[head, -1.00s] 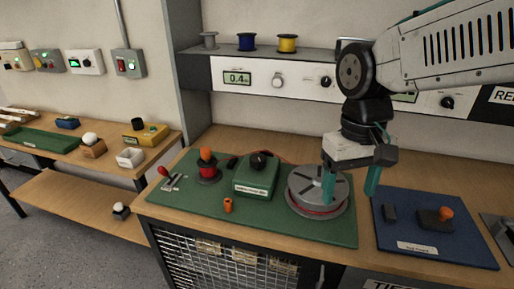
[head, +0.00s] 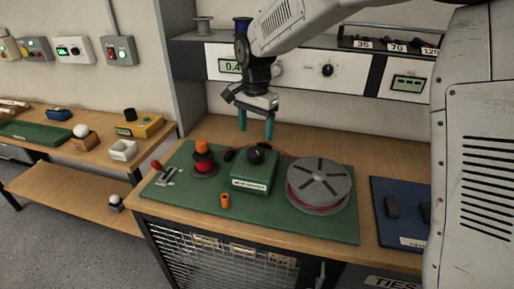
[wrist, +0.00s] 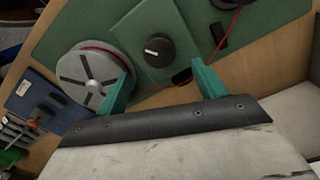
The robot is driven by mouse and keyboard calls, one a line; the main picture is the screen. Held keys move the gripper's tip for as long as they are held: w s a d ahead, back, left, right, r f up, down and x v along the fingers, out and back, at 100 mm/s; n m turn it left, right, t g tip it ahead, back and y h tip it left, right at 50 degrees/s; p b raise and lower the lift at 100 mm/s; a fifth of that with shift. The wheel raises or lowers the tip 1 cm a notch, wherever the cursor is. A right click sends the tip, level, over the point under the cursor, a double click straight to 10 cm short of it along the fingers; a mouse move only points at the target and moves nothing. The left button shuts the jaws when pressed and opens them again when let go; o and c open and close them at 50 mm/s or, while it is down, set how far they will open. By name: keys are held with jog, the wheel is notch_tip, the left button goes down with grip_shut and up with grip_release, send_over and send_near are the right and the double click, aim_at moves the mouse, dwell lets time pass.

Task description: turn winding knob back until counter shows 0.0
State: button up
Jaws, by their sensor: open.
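A black knob (head: 256,154) sits on top of a green box (head: 252,177) on the green mat. It also shows in the wrist view (wrist: 158,46) with a white mark on its top. The counter display (head: 229,67) on the white back panel is partly hidden by my arm; "0.4" can be read, and any further digit is covered. My gripper (head: 255,125) is open and empty, with its teal fingers apart above and behind the green box. In the wrist view my fingers (wrist: 162,78) straddle the line toward the knob, not touching it.
A grey spool (head: 319,187) with red wire stands right of the green box. A red post with an orange top (head: 202,160) and a red-handled lever (head: 163,173) stand to the left. A small orange cylinder (head: 225,201) is in front. A blue mat (head: 405,226) lies far right.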

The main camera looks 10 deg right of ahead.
aim_at(256, 150)
notch_tip(256, 150, down, 7)
jog(key=shift+f, duration=0.15)
jog(key=shift+c, duration=0.3)
jog(key=c, duration=0.9)
